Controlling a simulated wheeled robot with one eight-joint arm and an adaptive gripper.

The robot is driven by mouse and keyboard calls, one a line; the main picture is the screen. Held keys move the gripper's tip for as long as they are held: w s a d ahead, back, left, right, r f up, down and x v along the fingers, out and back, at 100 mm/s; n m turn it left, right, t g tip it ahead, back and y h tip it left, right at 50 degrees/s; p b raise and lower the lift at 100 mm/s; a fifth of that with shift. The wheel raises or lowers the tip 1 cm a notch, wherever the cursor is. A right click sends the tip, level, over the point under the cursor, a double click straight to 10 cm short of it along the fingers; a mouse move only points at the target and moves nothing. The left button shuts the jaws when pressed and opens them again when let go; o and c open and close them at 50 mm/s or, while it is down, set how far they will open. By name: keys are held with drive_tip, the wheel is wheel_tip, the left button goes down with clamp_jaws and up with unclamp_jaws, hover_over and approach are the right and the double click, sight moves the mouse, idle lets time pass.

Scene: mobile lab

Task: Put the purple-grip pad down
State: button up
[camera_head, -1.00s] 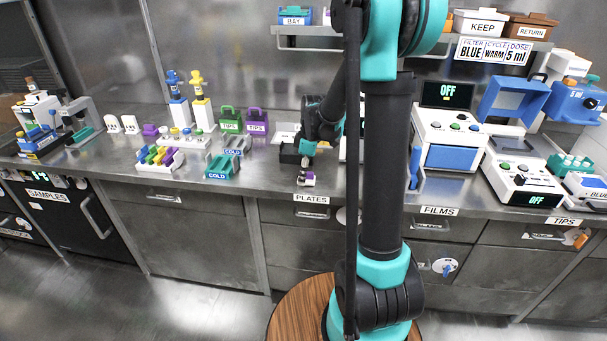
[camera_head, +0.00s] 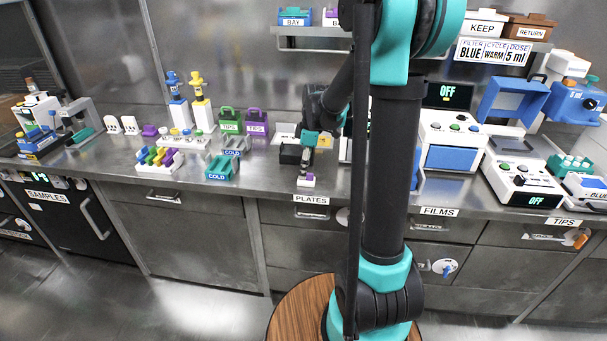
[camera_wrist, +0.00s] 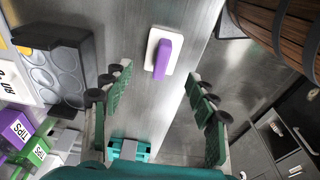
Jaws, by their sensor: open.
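The purple-grip pad (camera_wrist: 164,58), a white block with a purple handle on top, rests on the metal counter near its front edge. In the head view the pad (camera_head: 306,181) sits just above the PLATES label. My gripper (camera_head: 308,155) is above the pad and apart from it. In the wrist view my gripper (camera_wrist: 160,80) is open, its green-padded fingers spread to either side, with nothing between them. The pad lies beyond the fingertips.
A black holder (camera_wrist: 67,52) stands on the counter close to the pad. Purple (camera_head: 257,122) and green (camera_head: 230,121) TIPS boxes and teal COLD block (camera_head: 221,168) are to the left. Bare counter (camera_head: 265,176) lies left of the pad.

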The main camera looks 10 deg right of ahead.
sight(308, 174)
wheel_tip(308, 174, up, 7)
drive_tip(key=d, duration=0.1)
drive_tip(key=s+d+f+m+t, duration=0.1)
drive_tip(key=s+f+m, duration=0.2)
drive_tip(key=s, duration=0.4)
drive_tip(key=s+d+f+m+t+h, duration=0.1)
drive_tip(key=s+f+m, duration=0.3)
drive_tip(key=s+m, duration=0.2)
drive_tip(key=s+d+f+m+t, duration=0.1)
drive_tip(key=s+f+m, duration=0.3)
drive_tip(key=s, duration=0.5)
drive_tip(key=shift+d+f+m+t, duration=0.25)
drive_tip(key=shift+d+m+t, duration=0.1)
drive_tip(key=shift+m, duration=0.35)
